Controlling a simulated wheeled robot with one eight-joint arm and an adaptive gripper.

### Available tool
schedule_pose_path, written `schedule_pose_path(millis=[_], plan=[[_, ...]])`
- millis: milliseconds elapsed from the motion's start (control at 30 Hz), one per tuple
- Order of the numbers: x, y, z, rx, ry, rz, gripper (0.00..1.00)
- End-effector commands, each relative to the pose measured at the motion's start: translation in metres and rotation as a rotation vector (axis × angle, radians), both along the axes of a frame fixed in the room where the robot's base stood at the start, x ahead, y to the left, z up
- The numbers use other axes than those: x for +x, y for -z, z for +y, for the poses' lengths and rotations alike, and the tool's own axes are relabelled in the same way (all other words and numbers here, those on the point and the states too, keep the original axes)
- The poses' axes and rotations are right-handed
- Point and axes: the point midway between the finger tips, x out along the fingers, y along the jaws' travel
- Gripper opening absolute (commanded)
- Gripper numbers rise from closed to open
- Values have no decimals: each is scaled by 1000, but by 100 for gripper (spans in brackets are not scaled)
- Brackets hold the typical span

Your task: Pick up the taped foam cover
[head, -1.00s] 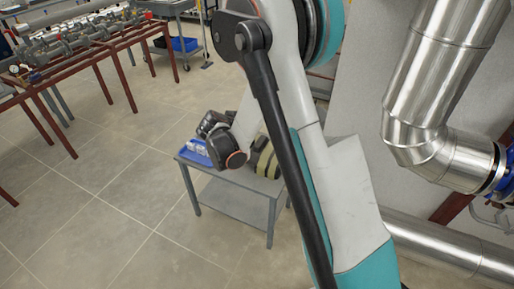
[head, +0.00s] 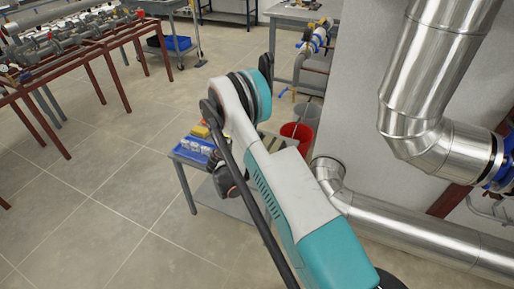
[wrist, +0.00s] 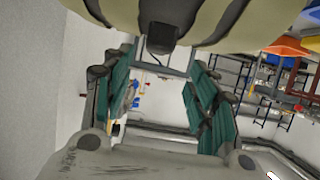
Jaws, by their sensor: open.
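The taped foam cover (wrist: 235,20), pale beige with dark bands, fills the top of the wrist view and is cut off by the picture edge. My gripper (wrist: 162,65) is open, with its two green-padded fingers apart. No foam shows between the fingers; the cover appears just past their tips, and I cannot tell whether they touch it. In the head view my arm hides the gripper, and I cannot make out the cover clearly there.
The grey work table (head: 182,157) holds a blue tray (head: 193,149) with pale items, and a yellow thing beside it. A red bucket (head: 296,134) stands behind. A large silver pipe (head: 415,228) runs at the right.

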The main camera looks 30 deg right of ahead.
Motion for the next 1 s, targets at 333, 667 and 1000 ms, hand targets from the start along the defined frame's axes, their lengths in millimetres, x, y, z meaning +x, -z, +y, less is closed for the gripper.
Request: schedule_pose_path(millis=[333,667,1000], plan=[[17,12,-22,0,0,1,53],[36,29,-55,0,1,2,53],[42,29,-61,0,-1,1,47]])
